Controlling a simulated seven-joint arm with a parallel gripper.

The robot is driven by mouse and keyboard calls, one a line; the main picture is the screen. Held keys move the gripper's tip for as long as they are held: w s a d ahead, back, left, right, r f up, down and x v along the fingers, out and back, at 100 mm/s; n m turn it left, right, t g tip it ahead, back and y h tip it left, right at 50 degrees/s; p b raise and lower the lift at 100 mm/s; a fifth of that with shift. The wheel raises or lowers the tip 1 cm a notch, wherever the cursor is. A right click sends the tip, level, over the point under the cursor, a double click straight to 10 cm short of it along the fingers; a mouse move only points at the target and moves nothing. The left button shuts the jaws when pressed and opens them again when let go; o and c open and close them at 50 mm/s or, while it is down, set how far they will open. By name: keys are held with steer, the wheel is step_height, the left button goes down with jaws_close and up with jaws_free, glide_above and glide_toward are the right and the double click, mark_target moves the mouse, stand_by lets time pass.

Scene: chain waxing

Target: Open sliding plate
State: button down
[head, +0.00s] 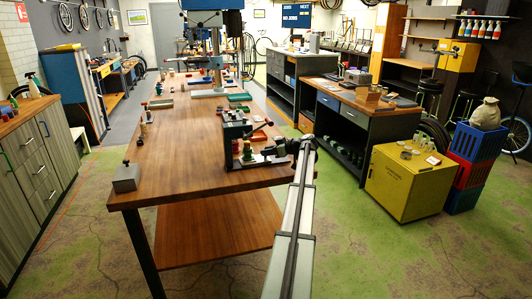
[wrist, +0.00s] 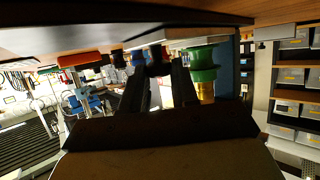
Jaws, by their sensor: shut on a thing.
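A grey boxy device (head: 236,130) stands on the long wooden workbench, with small red and green parts around its base. My gripper (head: 269,154) reaches in from the right, low beside it. In the wrist view, which looks upside down, my gripper's two dark fingers (wrist: 156,74) are close together on a small dark part (wrist: 155,56). This part sits below a pale flat plate (wrist: 168,39) in that picture; I cannot tell whether this is the sliding plate. A green and brass cylinder (wrist: 203,68) is right of the fingers. The grip itself is partly hidden by the fingers.
The workbench (head: 185,145) has a grey block (head: 126,178) at its near left corner and a drill press (head: 205,45) at its far end. A yellow cabinet (head: 400,187) stands to the right. The bench's left middle is mostly clear.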

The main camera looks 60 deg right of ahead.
steer(key=s+d, duration=0.6)
steer(key=shift+s+d, duration=0.2)
steer(key=shift+d, duration=0.05)
steer(key=c, duration=0.9)
jaws_free()
steer(key=v, duration=1.4)
steer(key=shift+w, duration=0.1)
